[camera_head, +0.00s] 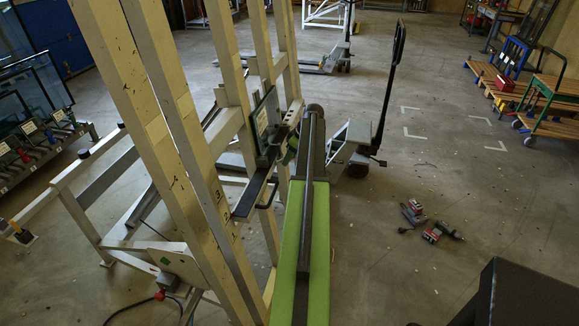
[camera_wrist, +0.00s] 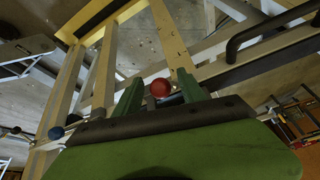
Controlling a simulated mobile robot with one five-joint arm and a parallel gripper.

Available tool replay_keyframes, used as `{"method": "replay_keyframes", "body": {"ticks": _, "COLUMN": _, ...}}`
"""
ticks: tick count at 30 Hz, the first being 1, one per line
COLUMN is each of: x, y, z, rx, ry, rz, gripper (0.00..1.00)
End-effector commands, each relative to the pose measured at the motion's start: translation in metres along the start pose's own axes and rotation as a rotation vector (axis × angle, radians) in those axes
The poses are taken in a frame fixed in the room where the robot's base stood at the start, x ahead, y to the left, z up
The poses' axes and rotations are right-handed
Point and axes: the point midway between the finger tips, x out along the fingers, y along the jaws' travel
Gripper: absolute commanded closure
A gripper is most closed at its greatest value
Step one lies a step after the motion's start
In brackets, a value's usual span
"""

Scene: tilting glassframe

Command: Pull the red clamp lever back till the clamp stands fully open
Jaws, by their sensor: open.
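A round red knob (camera_wrist: 160,88), which looks like the end of the clamp lever, shows in the wrist view. It appears between the two green fingers of my gripper (camera_wrist: 159,78). The fingers stand apart, one on each side of the knob, and I see no contact. The depth between knob and fingertips is hard to judge. The lever's shaft is mostly hidden behind the knob and gripper. In the head view, my gripper (camera_head: 290,149) is at the cream frame, beside a dark clamp plate (camera_head: 265,124). I cannot make out the red knob there.
Tall cream frame posts (camera_head: 181,110) rise close on the left of my arm. A dark bar (camera_head: 252,194) juts out below the clamp. A pallet truck (camera_head: 358,135) stands behind. Power tools (camera_head: 430,226) lie on the floor at right, with open floor around them.

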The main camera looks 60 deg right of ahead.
Motion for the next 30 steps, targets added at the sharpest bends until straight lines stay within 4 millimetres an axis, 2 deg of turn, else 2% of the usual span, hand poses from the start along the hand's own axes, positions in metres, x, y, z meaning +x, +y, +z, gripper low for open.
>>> {"method": "replay_keyframes", "body": {"ticks": 7, "x": 0.0006, "y": -0.0003, "z": -0.0007, "rx": 0.0, "ry": 0.0, "rz": 0.0, "gripper": 0.52}}
{"method": "replay_keyframes", "body": {"ticks": 18, "x": 0.0008, "y": -0.0005, "z": -0.0009, "rx": 0.0, "ry": 0.0, "rz": 0.0, "gripper": 1.0}}
{"method": "replay_keyframes", "body": {"ticks": 30, "x": 0.0009, "y": -0.0007, "z": -0.0012, "rx": -0.001, "ry": 0.0, "rz": 0.0, "gripper": 1.0}}
